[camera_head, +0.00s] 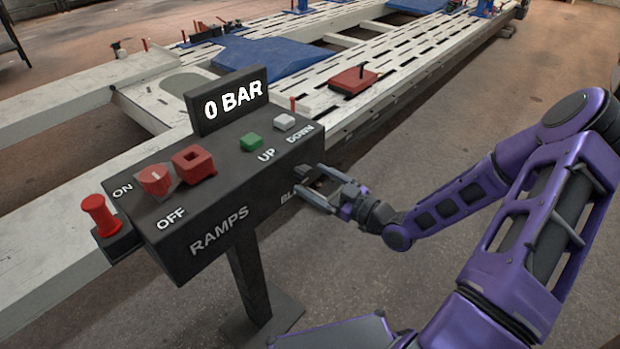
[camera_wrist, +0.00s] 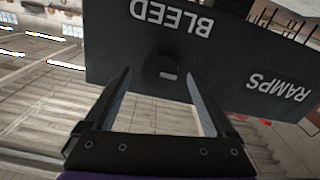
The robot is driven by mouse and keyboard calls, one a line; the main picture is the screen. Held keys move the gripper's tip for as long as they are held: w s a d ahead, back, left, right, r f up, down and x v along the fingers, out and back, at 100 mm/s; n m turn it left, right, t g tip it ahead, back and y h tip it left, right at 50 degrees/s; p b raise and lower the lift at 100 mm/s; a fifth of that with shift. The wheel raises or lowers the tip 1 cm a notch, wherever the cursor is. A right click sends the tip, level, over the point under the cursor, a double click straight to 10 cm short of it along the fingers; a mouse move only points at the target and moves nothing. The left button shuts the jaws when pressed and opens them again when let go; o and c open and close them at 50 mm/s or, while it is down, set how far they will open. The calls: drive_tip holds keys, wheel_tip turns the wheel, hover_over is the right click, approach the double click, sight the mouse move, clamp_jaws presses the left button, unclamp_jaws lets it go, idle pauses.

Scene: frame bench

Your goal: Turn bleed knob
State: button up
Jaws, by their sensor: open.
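The bleed knob (camera_wrist: 161,66) is a dark round knob with a small pale mark, on the front of the black control box (camera_head: 215,215). It shows in the wrist view below the upside-down BLEED label (camera_wrist: 172,15). In the head view the knob is mostly hidden by my gripper (camera_head: 311,180), which reaches the box's front face at its right end. My gripper (camera_wrist: 159,74) is open, with one finger on each side of the knob. A gap shows beside the knob; how deep the fingertips reach around it is unclear.
A red plunger (camera_head: 99,214) is at left.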

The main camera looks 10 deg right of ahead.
drive_tip(key=shift+x, duration=0.95)
drive_tip(key=c, duration=1.4)
drive_tip(key=shift+o, duration=0.2)
